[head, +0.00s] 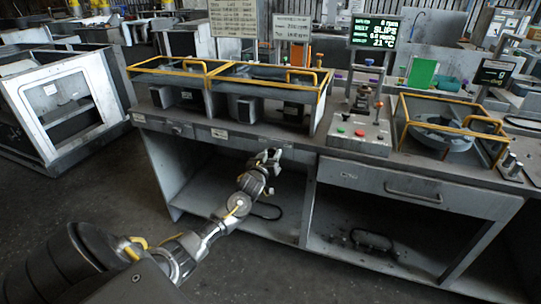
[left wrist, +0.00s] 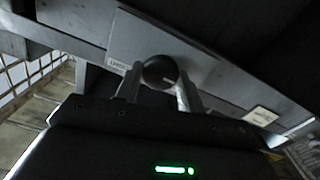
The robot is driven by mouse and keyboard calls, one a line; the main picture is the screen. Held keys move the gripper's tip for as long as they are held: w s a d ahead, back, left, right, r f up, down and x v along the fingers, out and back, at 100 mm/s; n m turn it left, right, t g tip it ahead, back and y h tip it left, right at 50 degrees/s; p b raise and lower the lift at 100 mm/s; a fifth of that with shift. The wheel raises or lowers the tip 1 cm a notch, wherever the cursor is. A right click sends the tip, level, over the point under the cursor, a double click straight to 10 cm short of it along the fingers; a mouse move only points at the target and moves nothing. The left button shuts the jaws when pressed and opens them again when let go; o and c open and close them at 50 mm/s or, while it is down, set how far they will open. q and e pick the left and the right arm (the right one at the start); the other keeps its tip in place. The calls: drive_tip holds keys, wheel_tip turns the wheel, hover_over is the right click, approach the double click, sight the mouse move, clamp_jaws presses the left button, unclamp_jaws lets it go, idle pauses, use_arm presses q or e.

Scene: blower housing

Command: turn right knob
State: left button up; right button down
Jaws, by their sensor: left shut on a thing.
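The right knob (left wrist: 160,72) is a dark round knob with a pale line on its face, set on a grey plate on the front of the workbench, in the left wrist view. My left gripper (left wrist: 158,90) has a finger on each side of the knob and is shut on it. In the head view my left gripper (head: 270,156) is at the bench's front edge, and it hides the knob there. My right gripper is not in view.
The workbench (head: 335,165) has yellow-railed enclosures (head: 225,80) on top and open shelves below. A control box with a red and a green button (head: 340,130) stands right of my left gripper. A drawer handle (head: 413,192) sticks out farther right.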

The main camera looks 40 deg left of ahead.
use_arm(q)
drive_tip(key=shift+r+m+p, duration=0.15)
drive_tip(key=shift+m+p, duration=0.3)
drive_tip(key=shift+m, duration=0.95)
drive_tip(key=o, duration=1)
drive_tip(key=shift+c, duration=0.2)
drive_tip(key=shift+s+d, duration=0.1)
drive_tip(key=shift+s, duration=0.1)
drive_tip(key=v, duration=1)
drive_tip(key=shift+s, duration=0.2)
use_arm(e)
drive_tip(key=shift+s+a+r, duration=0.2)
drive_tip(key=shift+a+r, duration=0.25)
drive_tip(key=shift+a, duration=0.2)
use_arm(q)
drive_tip(key=shift+d, duration=0.1)
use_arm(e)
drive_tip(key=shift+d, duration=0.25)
